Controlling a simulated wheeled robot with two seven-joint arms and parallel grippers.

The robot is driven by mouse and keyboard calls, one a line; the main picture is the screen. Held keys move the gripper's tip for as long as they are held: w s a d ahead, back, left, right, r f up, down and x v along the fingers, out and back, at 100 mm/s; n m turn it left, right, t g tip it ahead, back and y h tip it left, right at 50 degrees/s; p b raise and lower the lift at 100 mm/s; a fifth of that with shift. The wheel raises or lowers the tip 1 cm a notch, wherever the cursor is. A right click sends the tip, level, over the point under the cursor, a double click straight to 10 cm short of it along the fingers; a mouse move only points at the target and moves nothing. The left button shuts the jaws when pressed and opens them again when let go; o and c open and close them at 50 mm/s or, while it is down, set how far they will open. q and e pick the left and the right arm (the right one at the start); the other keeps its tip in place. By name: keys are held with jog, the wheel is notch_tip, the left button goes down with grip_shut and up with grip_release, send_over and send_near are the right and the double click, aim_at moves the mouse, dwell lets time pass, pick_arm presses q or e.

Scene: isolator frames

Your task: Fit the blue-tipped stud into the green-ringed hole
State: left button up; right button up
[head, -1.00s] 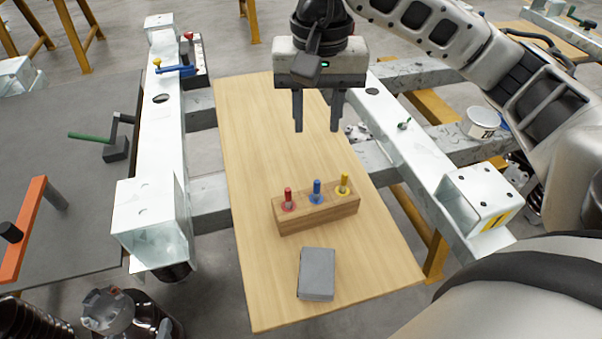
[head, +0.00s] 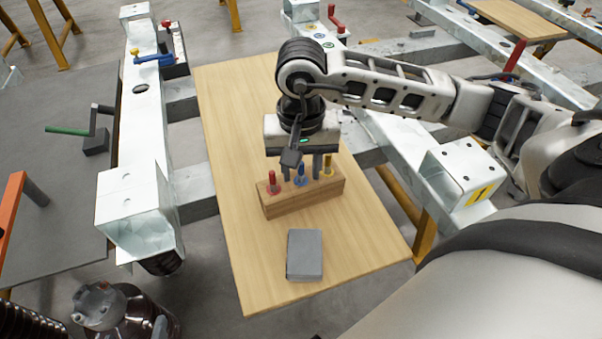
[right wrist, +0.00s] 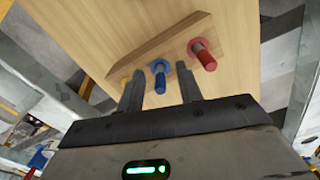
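The blue-tipped stud (head: 300,178) stands upright in the middle of a wooden block (head: 305,199), between a red stud (head: 272,183) and a yellow stud (head: 328,167). My right gripper (head: 302,172) is open, pointing down, with one finger on each side of the blue stud. In the right wrist view the blue stud (right wrist: 160,77) shows between the two fingers (right wrist: 161,72), with gaps on both sides. Small coloured rings lie on the far end of the right beam; one (head: 319,36) looks greenish, but its colour is hard to tell. My left gripper is out of view.
The block stands on a wooden board (head: 235,150). A grey box (head: 304,255) lies in front of it. Pale metal beams run along the left (head: 140,130) and right (head: 400,130). A red crank handle (head: 337,20) stands near the rings. The board's left part is clear.

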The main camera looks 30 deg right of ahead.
jog(key=shift+f, duration=0.2)
grip_shut()
jog(key=shift+r, duration=0.1)
